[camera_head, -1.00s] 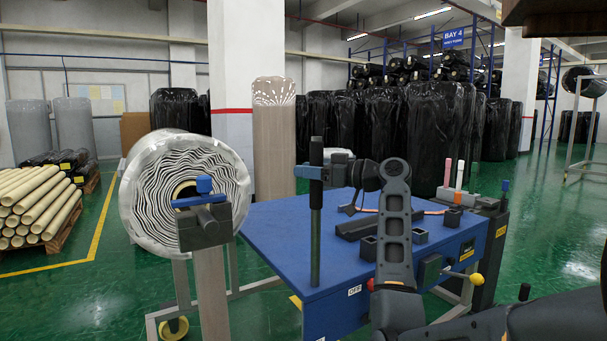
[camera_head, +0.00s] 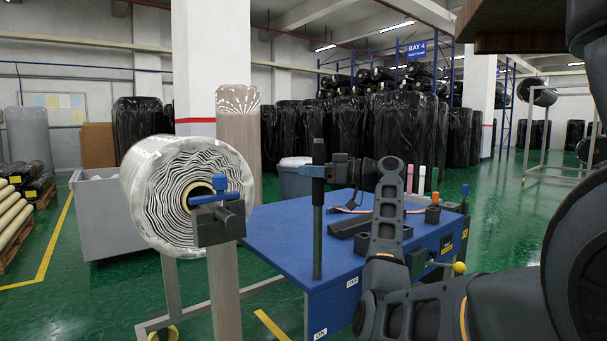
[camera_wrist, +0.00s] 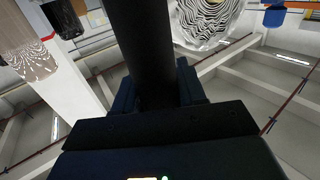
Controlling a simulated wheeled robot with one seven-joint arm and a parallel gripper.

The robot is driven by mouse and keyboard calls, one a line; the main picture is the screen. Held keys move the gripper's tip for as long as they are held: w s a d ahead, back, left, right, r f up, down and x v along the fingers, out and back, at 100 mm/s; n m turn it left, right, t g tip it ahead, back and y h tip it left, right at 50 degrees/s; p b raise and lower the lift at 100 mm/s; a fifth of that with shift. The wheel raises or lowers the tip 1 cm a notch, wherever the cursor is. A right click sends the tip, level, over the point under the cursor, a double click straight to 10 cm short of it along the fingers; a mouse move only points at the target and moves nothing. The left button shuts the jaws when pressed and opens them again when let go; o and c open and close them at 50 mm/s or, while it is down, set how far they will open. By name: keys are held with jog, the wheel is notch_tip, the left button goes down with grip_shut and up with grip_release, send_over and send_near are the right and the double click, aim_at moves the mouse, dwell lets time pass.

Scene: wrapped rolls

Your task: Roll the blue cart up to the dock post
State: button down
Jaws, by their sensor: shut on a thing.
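The blue cart (camera_head: 290,243) is a flat blue-topped frame with OFF and ON labels on its front side. A black upright bar (camera_head: 317,235) rises at its near edge; the bar also fills the middle of the wrist view (camera_wrist: 145,50). My gripper (camera_head: 316,171) is shut around this bar near its top, and the bar stands upright. I cannot tell which thing is the dock post.
A grey bin (camera_head: 115,235) stands behind the roll. A white pillar (camera_head: 210,60) and a tall brown roll (camera_head: 239,130) stand beyond. Black-wrapped rolls (camera_head: 390,130) line the back. Green floor (camera_head: 500,215) is open at right. A pallet of tubes lies far left.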

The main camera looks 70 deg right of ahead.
jog(key=shift+s+d, duration=0.3)
jog(key=shift+d, duration=0.15)
jog(key=shift+r, duration=0.1)
jog(key=c, duration=0.7)
grip_release()
jog(key=shift+d, duration=0.15)
jog(key=shift+c, duration=0.2)
jog(key=s, duration=0.8)
